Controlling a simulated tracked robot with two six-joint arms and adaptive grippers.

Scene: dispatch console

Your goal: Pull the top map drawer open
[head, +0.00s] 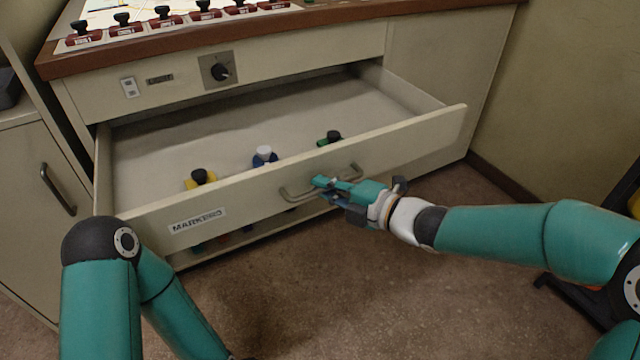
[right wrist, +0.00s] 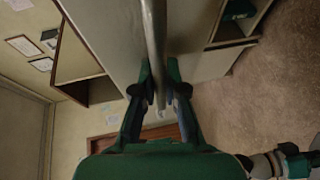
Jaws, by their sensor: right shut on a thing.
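The top drawer (head: 300,190) of the cream cabinet stands well open, its pale floor showing. Its front carries a grey bar handle (head: 298,194) and a label that seems to start with "MARKE". My right gripper (head: 322,183) is shut on this handle, near its middle. In the right wrist view, the handle (right wrist: 155,45) runs down between the two fingers of my right gripper (right wrist: 160,92). My left arm shows at the lower left in the head view, its gripper out of frame. A wrist-like part at the lower right of the right wrist view may be my left gripper, too unclear to read.
Yellow (head: 200,178), blue-and-white (head: 264,156) and green-and-black (head: 330,138) pieces stand inside the drawer by its front. A knob (head: 219,70) sits on the panel above. A side cabinet (head: 32,170) is at left. The brown floor (head: 350,290) in front is clear.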

